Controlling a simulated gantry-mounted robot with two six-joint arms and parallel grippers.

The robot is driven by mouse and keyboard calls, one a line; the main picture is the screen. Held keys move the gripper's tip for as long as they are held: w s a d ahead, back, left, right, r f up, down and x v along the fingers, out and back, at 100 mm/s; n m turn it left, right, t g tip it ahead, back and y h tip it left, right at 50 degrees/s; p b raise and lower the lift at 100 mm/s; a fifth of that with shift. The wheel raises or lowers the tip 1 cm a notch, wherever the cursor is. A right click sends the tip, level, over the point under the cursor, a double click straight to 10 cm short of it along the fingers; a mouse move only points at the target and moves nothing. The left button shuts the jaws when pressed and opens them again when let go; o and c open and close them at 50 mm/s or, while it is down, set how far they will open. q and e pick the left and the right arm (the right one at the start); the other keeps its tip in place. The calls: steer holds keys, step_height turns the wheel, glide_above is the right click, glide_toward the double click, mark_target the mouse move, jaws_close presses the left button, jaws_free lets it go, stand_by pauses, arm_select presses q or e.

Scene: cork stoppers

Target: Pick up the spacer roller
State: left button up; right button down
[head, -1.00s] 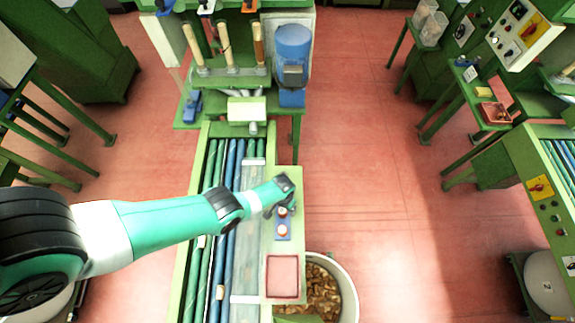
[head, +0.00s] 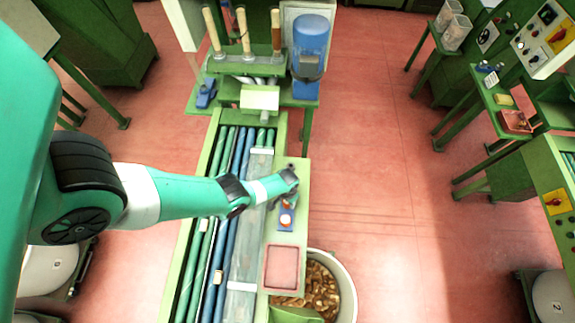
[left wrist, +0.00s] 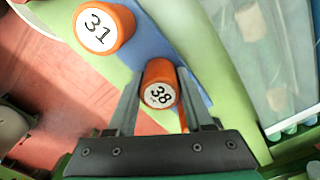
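Two orange rollers with white number discs on top stand on a blue strip. In the left wrist view one is marked 31 (left wrist: 104,27), and the other, marked 38 (left wrist: 160,92), stands between the fingers of my left gripper (left wrist: 161,80). The fingers are spread to either side of it, and I cannot tell whether they touch it. In the head view my left gripper (head: 291,192) is over the far end of the blue strip (head: 286,228), hiding part of one roller. The nearer roller (head: 286,220) shows clear. My right gripper is not in view.
A red-rimmed square tray (head: 267,284) lies on the green ledge nearer than the rollers. A bin of corks (head: 345,290) stands beside the ledge. Green and blue conveyor rollers (head: 218,265) run left of it. A blue container (head: 311,45) stands at the back.

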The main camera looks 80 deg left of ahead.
arm_select(q)
jaws_close()
steer(key=shift+r, duration=0.2)
